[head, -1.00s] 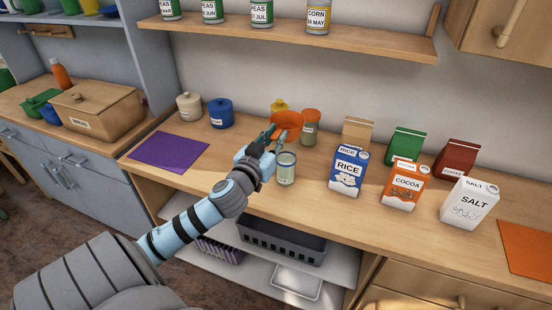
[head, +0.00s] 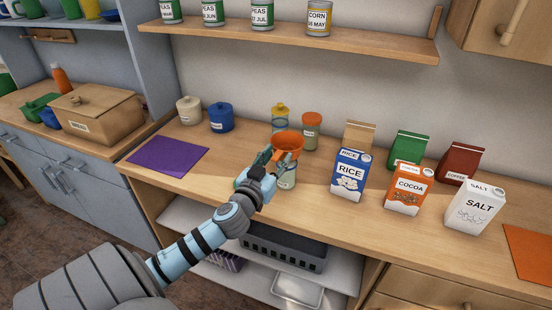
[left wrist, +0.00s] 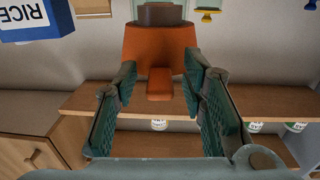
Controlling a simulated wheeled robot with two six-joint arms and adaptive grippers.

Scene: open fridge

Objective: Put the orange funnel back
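The orange funnel (head: 287,141) is upright, wide mouth up, just above or behind the front glass jar (head: 288,178) in the head view. I cannot tell whether it rests on anything. In the left wrist view the funnel (left wrist: 160,42) appears upside down, its small tab pointing between my fingers. My left gripper (head: 273,158) is at the funnel's near side. In the left wrist view its fingers (left wrist: 160,75) are spread, with clear gaps on both sides of the tab. The funnel's lower end is partly hidden in the head view. My right gripper is not in view.
An orange-lidded jar (head: 312,130) and a yellow-lidded jar (head: 279,118) stand close behind. The rice box (head: 350,175) is to the right, with cocoa (head: 408,190) and salt (head: 475,207) beyond. A purple mat (head: 168,157) lies left. A can shelf (head: 290,38) hangs above.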

